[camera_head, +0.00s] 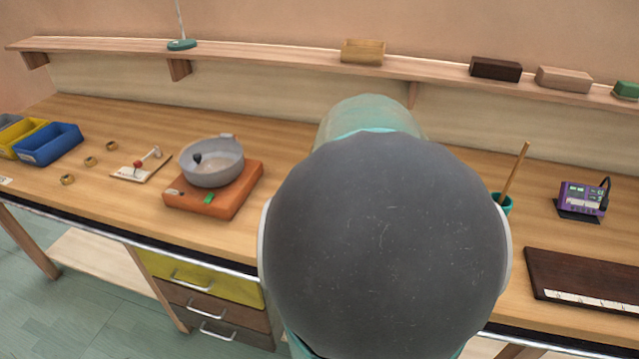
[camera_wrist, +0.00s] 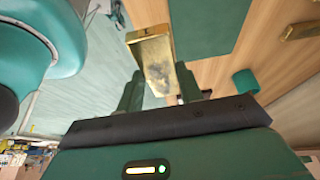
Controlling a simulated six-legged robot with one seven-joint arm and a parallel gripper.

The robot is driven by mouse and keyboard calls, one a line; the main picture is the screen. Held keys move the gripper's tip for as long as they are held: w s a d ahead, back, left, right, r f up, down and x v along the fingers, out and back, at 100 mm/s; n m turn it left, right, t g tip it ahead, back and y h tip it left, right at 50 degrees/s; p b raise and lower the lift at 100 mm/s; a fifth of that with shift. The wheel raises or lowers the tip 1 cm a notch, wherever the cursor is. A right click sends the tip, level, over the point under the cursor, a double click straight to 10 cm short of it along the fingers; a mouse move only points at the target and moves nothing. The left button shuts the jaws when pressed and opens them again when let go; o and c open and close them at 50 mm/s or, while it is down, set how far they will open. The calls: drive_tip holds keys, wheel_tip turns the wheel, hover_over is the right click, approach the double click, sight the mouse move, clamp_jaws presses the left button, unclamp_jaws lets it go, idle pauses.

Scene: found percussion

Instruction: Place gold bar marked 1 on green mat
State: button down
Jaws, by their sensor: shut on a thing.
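In the wrist view, my gripper (camera_wrist: 160,75) is shut on a gold bar (camera_wrist: 153,55), with one dark green finger on each side of it. I cannot read a number on this bar. The green mat (camera_wrist: 208,25) lies on the wooden bench top just beyond and to the right of the held bar. A second gold bar (camera_wrist: 303,30) is farther right, apart from the mat. In the head view my own arm fills the middle and hides the gripper, the mat and the bars.
The bench holds an orange box with a grey bowl (camera_head: 212,162), blue bin (camera_head: 50,145), purple device (camera_head: 583,198) and dark keyed board (camera_head: 585,280). A teal cup with a stick (camera_head: 503,203) stands right of my arm. A shelf (camera_head: 270,57) with blocks runs behind.

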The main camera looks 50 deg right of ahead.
drive_tip(key=d+f, duration=0.2)
drive_tip(key=d, duration=0.1)
drive_tip(key=w+d+f, duration=0.1)
drive_tip(key=d+f, duration=0.2)
drive_tip(key=w+d+f, duration=0.1)
drive_tip(key=d+f, duration=0.1)
drive_tip(key=d, duration=0.1)
drive_tip(key=shift+d+f, duration=0.2)
drive_tip(key=shift+d, duration=0.1)
drive_tip(key=shift+w+d+f, duration=0.1)
drive_tip(key=shift+d+f, duration=0.35)
drive_tip(key=shift+f, duration=0.1)
drive_tip(key=shift+w+f, duration=0.1)
drive_tip(key=shift+f, duration=1.4)
drive_tip(key=c, duration=0.9)
unclamp_jaws()
drive_tip(key=shift+f, duration=0.15)
